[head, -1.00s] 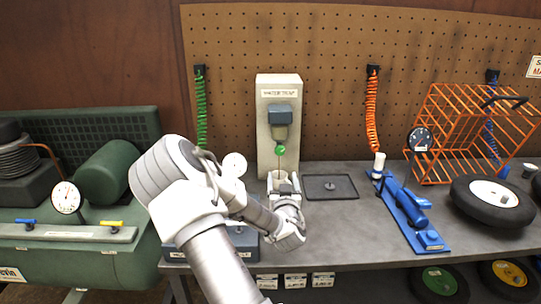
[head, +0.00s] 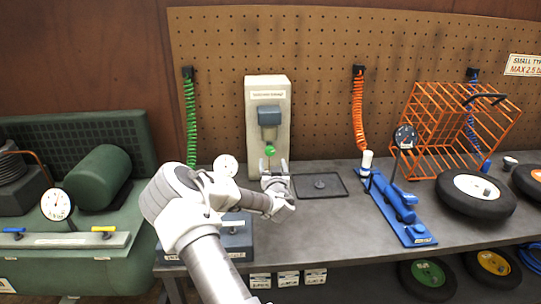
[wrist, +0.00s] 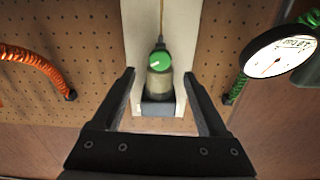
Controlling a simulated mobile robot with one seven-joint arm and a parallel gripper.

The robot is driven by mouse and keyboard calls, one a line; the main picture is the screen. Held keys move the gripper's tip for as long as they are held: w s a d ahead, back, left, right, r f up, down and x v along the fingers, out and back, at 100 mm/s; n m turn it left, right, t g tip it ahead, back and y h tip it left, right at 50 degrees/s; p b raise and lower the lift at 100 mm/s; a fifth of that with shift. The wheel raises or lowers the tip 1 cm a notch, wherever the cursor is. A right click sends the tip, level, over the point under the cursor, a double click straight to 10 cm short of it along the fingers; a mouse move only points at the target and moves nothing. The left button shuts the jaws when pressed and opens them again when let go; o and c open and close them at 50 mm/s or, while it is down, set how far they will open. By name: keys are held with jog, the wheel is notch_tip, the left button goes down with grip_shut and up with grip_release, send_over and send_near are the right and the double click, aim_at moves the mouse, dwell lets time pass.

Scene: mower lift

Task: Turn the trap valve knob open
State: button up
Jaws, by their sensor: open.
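The water trap (head: 268,115) is a pale upright panel with a grey-blue housing against the pegboard. Its round green knob (head: 270,150) sits below the housing. In the wrist view the green knob (wrist: 159,61) has a pale line on its face, tilted from straight. My gripper (head: 273,165) is open and empty, just below the knob in the head view. In the wrist view, my gripper (wrist: 161,73) has its fingers on either side of the knob, with clear gaps. The knob looks to be beyond the fingertips; contact is not visible.
A green hose (head: 191,120) hangs left of the trap and an orange hose (head: 359,110) right. A white dial gauge (head: 227,166) stands near my wrist. A black tray (head: 335,192) and blue jack (head: 395,205) lie on the grey bench (head: 330,228).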

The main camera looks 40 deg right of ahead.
aim_at(270, 153)
jog(key=x, duration=0.7)
jog(key=shift+w, duration=0.15)
grip_shut()
dwell(0.3)
